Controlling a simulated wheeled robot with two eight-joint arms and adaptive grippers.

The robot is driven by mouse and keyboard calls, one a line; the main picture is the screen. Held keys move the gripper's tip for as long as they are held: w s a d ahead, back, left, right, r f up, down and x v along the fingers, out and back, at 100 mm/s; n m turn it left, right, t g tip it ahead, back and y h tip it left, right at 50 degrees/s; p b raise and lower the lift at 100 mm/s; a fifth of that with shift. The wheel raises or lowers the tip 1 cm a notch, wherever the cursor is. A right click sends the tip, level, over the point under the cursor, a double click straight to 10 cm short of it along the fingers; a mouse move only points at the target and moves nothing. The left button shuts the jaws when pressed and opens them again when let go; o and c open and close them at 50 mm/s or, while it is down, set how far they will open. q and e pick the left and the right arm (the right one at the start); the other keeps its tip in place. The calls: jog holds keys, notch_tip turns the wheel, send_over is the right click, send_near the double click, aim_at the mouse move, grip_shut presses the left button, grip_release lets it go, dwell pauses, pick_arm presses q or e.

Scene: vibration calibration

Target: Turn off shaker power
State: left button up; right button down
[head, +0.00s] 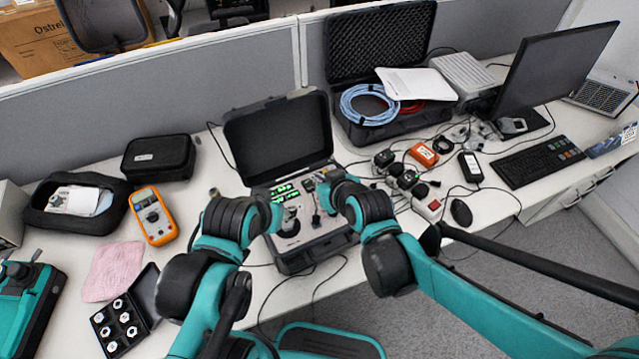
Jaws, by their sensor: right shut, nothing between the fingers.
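The shaker unit is an open black case (297,262) in the middle of the desk, its lid (278,137) raised. Its panel shows lit green displays (285,190) and a round silver shaker head (290,222). My right gripper (318,192) is over the right part of the panel, shut and empty. I cannot tell whether it touches a switch there, as the gripper covers that part. My left arm reaches to the left edge of the case. Its gripper (274,216) is mostly hidden behind its own wrist, so its fingers cannot be made out.
An orange multimeter (153,215), a black pouch (158,157) and a tray of sensors (120,325) lie left. Right are a power strip with a red switch (427,207), a mouse (461,212), a keyboard (537,160) and a monitor (555,70). Cables cross the desk near the case.

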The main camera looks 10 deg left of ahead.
aim_at(305, 181)
jog(key=b+x, duration=0.2)
jog(key=x, duration=0.4)
jog(key=shift+f, duration=0.2)
pick_arm(q)
notch_tip(305, 181, down, 4)
jog(key=shift+f+b, duration=0.25)
jog(key=shift+b, duration=0.65)
pick_arm(e)
jog(key=f, duration=0.2)
jog(key=w+f, duration=0.1)
jog(key=shift+a+f, duration=0.2)
jog(key=shift+a, duration=0.15)
pick_arm(q)
jog(key=shift+f, duration=0.15)
pick_arm(e)
jog(key=shift+f, duration=0.35)
pick_arm(q)
jog(key=shift+f+b, duration=0.25)
jog(key=shift+b, duration=0.15)
pick_arm(e)
jog(key=shift+a+f, duration=0.1)
jog(key=shift+f, duration=0.2)
pick_arm(q)
jog(key=shift+r, duration=0.1)
pick_arm(e)
jog(key=shift+w+r, duration=0.1)
jog(key=shift+w+a+r, duration=0.2)
jog(key=shift+w+a, duration=0.3)
jog(key=shift+w, duration=0.05)
